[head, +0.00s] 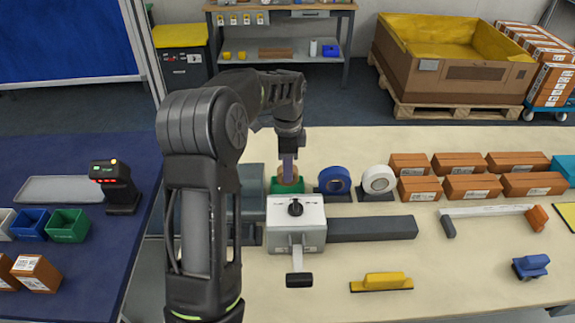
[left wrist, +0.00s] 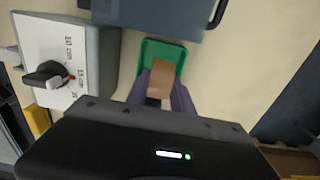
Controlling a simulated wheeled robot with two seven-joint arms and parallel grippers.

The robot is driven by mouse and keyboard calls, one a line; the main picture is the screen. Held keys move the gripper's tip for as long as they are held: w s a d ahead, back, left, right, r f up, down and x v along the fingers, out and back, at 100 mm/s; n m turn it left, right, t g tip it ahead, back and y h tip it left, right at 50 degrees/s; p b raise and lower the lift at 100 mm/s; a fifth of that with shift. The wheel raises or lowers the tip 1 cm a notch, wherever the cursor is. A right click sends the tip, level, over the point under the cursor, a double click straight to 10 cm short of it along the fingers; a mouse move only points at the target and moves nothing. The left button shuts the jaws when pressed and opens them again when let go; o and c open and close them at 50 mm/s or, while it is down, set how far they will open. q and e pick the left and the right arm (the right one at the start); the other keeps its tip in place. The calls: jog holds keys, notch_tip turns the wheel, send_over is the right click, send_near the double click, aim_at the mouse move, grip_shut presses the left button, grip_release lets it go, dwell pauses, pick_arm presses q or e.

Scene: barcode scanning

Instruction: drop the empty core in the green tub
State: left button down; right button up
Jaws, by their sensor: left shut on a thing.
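My left gripper (head: 288,168) is shut on the empty core (left wrist: 162,80), a tan-brown cardboard piece held between its two fingers. The left wrist view shows the fingers (left wrist: 162,92) on both sides of the core. The green tub (left wrist: 152,50) lies directly beyond the core in that view, and the core overlaps it. In the head view the green tub (head: 274,187) sits behind the white dispenser, partly hidden by it. The core is over or just within the tub; I cannot tell its exact height. My right gripper is not in view.
The white dispenser (head: 296,213) with a black knob and lever stands in front of the tub. A blue roll (head: 334,180) and a white roll (head: 379,179) stand to its right. Brown boxes (head: 464,187) line the back right. Another green bin (head: 67,226) is on the left table.

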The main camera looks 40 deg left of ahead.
pick_arm(q)
jog(key=shift+f+b, duration=1.1)
jog(key=shift+f, duration=1.1)
jog(key=c, duration=1.4)
grip_release()
jog(key=shift+r, duration=0.1)
jog(key=shift+r+p, duration=1.9)
jog(key=shift+r, duration=0.6)
jog(key=shift+o, duration=0.4)
jog(key=o, duration=0.5)
